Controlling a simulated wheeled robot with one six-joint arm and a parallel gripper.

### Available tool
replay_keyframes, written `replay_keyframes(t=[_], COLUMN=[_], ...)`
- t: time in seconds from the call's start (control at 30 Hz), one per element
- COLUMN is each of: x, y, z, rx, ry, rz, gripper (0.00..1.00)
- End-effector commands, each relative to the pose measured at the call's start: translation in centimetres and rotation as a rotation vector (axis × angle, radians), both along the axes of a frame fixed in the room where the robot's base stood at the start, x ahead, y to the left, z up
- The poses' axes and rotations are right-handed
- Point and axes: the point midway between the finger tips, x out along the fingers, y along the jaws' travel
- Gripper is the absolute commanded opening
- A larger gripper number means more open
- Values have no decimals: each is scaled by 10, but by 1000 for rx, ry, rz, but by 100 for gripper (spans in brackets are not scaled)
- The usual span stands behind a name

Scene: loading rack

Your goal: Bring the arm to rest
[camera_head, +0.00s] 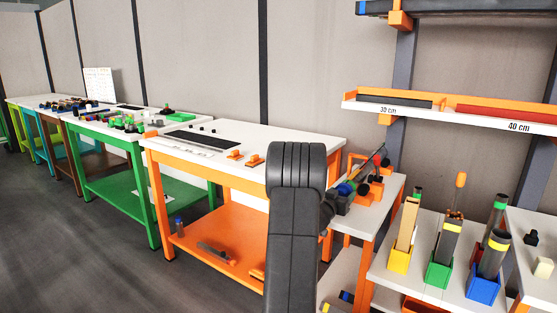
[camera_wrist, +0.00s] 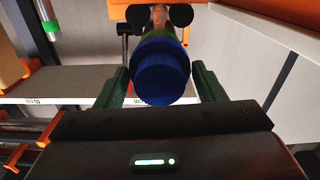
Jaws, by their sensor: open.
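My gripper (camera_wrist: 160,70) shows in the wrist view with its two dark green fingers spread apart. A round part with a blue end (camera_wrist: 162,72) and a green band behind it lies in line with the gap between the fingers. A gap shows on each side of it, and the fingers do not appear to close on it. My dark arm (camera_head: 295,215) stands bent in the middle of the head view. Its wrist end reaches right, near a small white-topped stand (camera_head: 385,210). The gripper's fingers are not clear in the head view.
An orange-framed table (camera_head: 290,136) stands left of my arm, and a green-framed table (camera_head: 85,127) beyond it. On the right, yellow, green (camera_head: 438,272) and blue (camera_head: 483,287) holders carry upright parts. An orange shelf (camera_head: 455,112) hangs above. Open floor (camera_head: 90,260) lies at left.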

Motion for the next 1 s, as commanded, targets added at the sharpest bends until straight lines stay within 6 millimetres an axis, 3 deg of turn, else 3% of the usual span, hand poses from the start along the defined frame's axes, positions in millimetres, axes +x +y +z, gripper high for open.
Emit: replay_keyframes(t=[0.3, 0.77, 1.0], x=[-23, -24, -25], y=[16, 19, 37], z=[0, 2, 12], rx=[2, 2, -3], ry=[-1, -2, 15], rz=[0, 6, 60], gripper=[63, 63, 63])
